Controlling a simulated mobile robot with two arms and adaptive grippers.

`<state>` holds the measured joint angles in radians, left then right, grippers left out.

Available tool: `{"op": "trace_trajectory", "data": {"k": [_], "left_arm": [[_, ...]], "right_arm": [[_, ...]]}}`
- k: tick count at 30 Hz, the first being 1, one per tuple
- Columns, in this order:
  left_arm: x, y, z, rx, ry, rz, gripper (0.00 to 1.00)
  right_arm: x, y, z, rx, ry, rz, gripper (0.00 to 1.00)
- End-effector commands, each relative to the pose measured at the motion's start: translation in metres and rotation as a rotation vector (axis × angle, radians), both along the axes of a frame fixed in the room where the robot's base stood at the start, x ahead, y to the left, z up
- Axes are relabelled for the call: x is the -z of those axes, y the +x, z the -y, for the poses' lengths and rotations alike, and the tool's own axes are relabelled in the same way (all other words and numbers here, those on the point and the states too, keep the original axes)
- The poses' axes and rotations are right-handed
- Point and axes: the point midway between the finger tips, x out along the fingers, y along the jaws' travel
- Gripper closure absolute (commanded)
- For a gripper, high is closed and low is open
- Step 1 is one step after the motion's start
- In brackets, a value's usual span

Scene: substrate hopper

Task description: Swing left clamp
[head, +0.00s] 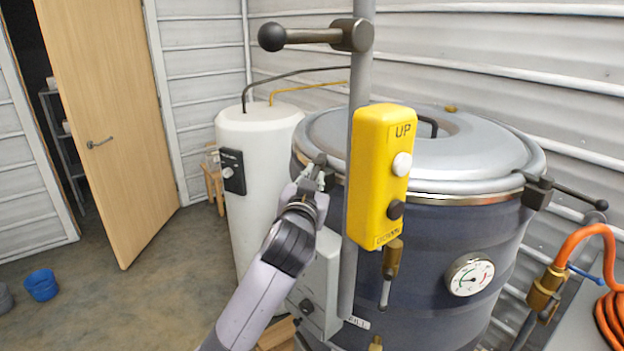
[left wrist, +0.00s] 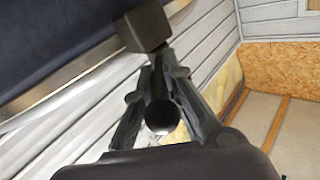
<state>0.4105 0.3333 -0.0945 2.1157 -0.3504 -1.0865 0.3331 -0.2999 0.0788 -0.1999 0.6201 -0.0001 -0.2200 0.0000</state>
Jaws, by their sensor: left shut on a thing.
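The left clamp shows in the left wrist view as a dark block (left wrist: 145,27) on the metal rim, with a dark handle ending in a round knob (left wrist: 160,114). My left gripper (left wrist: 158,85) is shut on this handle, one finger on each side of it. In the head view my left gripper (head: 319,170) is at the left side of the vessel's rim, and the clamp is mostly hidden behind it and the yellow control box. The dark blue vessel (head: 432,240) has its grey domed lid (head: 470,155) down. My right gripper is out of view.
A grey post (head: 360,85) with a ball-ended lever (head: 310,36) and the yellow UP control box (head: 380,170) stands close right of my left gripper. A white tank (head: 250,150) is behind it. Another clamp (head: 540,192) sits on the right rim. An orange hose (head: 585,240) hangs at right.

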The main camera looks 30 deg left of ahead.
Motion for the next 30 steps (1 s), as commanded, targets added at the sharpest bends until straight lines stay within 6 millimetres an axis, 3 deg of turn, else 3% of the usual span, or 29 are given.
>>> {"op": "trace_trajectory", "data": {"k": [8, 9, 18, 30], "left_arm": [[0.0026, 0.0004, 0.0004, 0.001, -0.001, -0.006, 1.0], [0.0027, 0.0004, 0.0004, 0.001, -0.001, -0.006, 0.88], [0.0026, 0.0001, -0.0005, -0.001, -0.001, -0.006, 0.69], [0.0015, -0.0065, 0.003, 0.002, -0.001, -0.002, 0.69]], "right_arm": [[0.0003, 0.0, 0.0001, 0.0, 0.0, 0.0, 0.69], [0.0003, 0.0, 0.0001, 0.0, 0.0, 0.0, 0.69], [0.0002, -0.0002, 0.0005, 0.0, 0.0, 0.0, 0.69], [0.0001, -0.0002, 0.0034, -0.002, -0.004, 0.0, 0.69]]}}
